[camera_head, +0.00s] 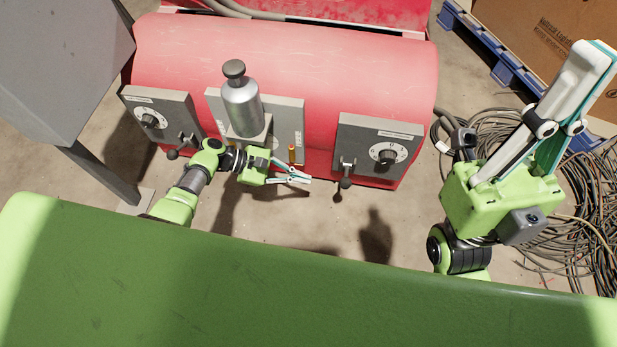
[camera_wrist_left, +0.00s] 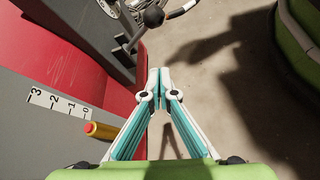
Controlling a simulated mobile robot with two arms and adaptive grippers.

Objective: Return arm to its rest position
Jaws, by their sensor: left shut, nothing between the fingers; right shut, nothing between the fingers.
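My left gripper (camera_head: 307,178) is in front of the red machine (camera_head: 320,60), low beside the middle grey panel (camera_head: 290,118). Its white and teal fingers are shut and empty. In the left wrist view, the fingertips (camera_wrist_left: 158,73) meet above bare floor, to the right of the machine's face. My right gripper (camera_head: 592,55) is raised at the right of the head view, pointing up, with its fingers together and nothing held.
A metal bottle (camera_head: 241,105) stands on the middle panel's bracket, above my left wrist. An orange peg (camera_wrist_left: 102,130) sticks out near a numbered scale. A dial panel (camera_head: 379,150) with a lever is to the right. Cables (camera_head: 590,185) and a blue pallet (camera_head: 483,45) lie at the right.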

